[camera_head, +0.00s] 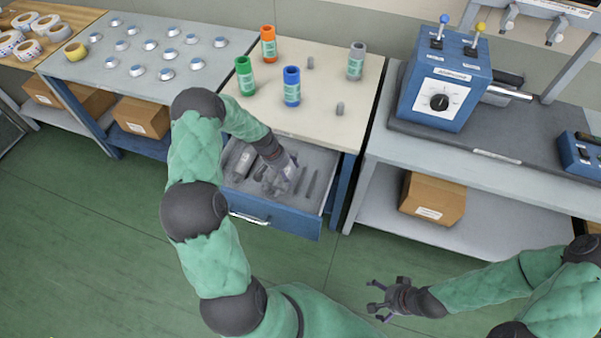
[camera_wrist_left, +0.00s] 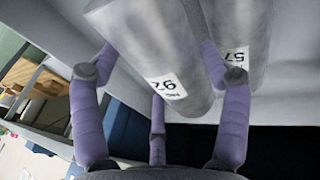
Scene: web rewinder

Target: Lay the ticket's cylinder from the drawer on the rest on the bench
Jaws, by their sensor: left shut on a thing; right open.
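The open drawer (camera_head: 262,217) under the cream-topped bench holds several dark grey cylinders and rods lying in it. My left gripper (camera_head: 288,178) reaches down into the drawer from above. In the left wrist view, its purple fingers (camera_wrist_left: 160,110) are closed around a grey cylinder (camera_wrist_left: 140,45) with a white number label. A second grey cylinder (camera_wrist_left: 245,40) with a label that looks like 57 lies close beside it, partly behind a finger. My right gripper (camera_head: 382,299) is open and empty over the floor. I cannot make out the rest or the ticket for certain.
The cream bench top (camera_head: 330,85) carries orange, green (camera_head: 244,76), blue (camera_head: 292,86) and grey bottles and two small grey pieces. A blue control box (camera_head: 445,85) stands on the right-hand bench. Cardboard boxes sit on lower shelves. The green floor in front is clear.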

